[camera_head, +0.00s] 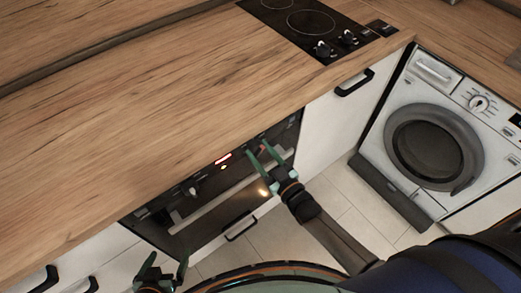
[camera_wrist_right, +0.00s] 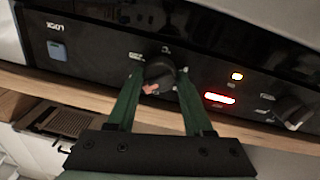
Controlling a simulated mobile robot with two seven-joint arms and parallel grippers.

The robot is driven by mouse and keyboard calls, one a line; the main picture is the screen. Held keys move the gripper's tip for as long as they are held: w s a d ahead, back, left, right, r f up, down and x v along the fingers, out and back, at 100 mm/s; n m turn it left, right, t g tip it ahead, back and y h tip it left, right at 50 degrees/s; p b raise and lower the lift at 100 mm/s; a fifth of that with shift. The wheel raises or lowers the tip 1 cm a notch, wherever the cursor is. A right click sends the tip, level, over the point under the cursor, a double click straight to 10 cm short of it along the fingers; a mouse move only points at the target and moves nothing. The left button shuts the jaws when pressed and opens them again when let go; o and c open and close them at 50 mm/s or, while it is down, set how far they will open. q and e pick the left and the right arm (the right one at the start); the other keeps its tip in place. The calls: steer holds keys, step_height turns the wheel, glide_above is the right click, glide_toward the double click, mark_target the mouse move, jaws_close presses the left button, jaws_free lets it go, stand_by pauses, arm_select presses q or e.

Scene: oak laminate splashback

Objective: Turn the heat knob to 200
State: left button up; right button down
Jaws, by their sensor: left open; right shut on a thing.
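The black oven (camera_head: 215,200) under the counter has a dark control panel with knobs and a lit red display (camera_head: 223,158). My right gripper (camera_head: 261,155) is at the panel, right of the display. In the right wrist view its green fingers (camera_wrist_right: 160,82) are shut on a dark round knob (camera_wrist_right: 158,68), one finger on each side. The display also shows there (camera_wrist_right: 219,98), with a second knob (camera_wrist_right: 294,110) beyond it. The markings are too blurred to read, so I cannot tell the setting or which knob is for heat. My left gripper (camera_head: 167,262) is open and empty at the bottom edge.
The wooden counter (camera_head: 130,130) overhangs the oven. The oven door has a long bar handle (camera_head: 215,198) below the panel. A hob (camera_head: 305,22) with its own knobs is at the top, and a washing machine (camera_head: 425,145) stands at the right. Tiled floor is open in front.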

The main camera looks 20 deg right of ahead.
steer(key=shift+m, duration=0.6)
steer(key=shift+c, duration=1.5)
jaws_free()
steer(key=shift+s, duration=0.1)
steer(key=v, duration=1.2)
steer(key=shift+s, duration=0.15)
